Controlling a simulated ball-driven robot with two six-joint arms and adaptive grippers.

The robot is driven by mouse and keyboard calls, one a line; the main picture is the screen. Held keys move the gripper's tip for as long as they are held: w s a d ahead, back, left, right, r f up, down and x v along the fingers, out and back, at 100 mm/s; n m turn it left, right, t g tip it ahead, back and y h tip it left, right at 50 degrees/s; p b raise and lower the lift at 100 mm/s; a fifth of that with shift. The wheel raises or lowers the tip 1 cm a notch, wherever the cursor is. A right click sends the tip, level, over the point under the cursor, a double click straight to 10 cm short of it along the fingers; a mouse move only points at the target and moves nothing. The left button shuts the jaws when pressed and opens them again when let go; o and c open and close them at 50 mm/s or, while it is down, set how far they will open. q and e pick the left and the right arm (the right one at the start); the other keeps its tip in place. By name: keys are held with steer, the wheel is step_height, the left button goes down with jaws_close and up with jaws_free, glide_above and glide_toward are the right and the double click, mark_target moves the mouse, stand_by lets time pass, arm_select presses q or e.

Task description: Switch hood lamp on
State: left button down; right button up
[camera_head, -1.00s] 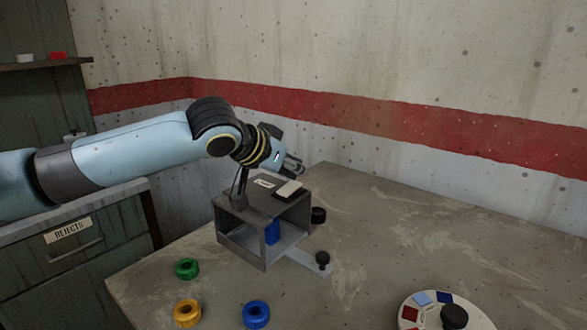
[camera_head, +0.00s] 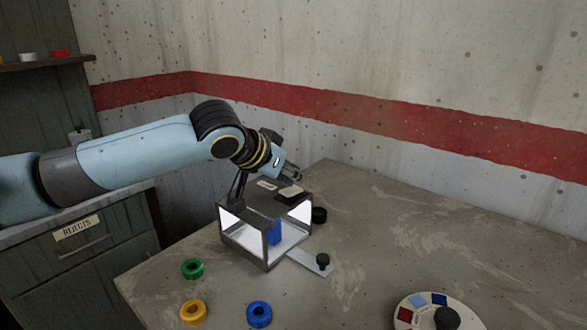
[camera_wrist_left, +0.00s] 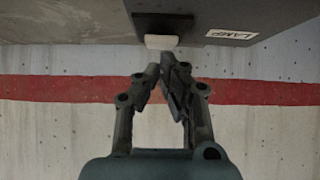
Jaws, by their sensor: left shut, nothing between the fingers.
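The grey hood (camera_head: 258,207) stands on the table, and its inside is brightly lit. On its top are a LAMP label (camera_wrist_left: 231,34), which also shows as a small plate in the head view (camera_head: 267,185), and a pale rocker switch (camera_head: 290,190) on a dark base. The rocker also shows in the left wrist view (camera_wrist_left: 161,42). My left gripper (camera_wrist_left: 162,66) is shut and empty, its fingertips close to the rocker; I cannot tell if they touch. In the head view the left gripper (camera_head: 294,172) is over the hood's top. My right gripper is not in view.
A blue piece (camera_head: 275,234) stands inside the hood. Green (camera_head: 193,268), yellow (camera_head: 193,313) and blue (camera_head: 258,314) rings lie in front. A slide with a black knob (camera_head: 323,261) sticks out. A colour dial (camera_head: 437,313) is at front right. The table's right side is clear.

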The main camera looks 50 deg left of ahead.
mark_target(293, 189)
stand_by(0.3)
arm_select(q)
steer(key=r+p, duration=0.2)
steer(key=p, duration=0.1)
steer(key=r+p, duration=0.1)
steer(key=r, duration=0.1)
steer(key=shift+w+r+p, duration=0.1)
steer(key=shift+w+p, duration=0.2)
steer(key=shift+p, duration=0.05)
steer(key=s+r+p, duration=0.4)
steer(key=s+r, duration=0.1)
steer(key=r, duration=0.3)
steer(key=shift+s+d, duration=0.3)
steer(key=shift+s, duration=0.05)
steer(key=shift+f, duration=0.1)
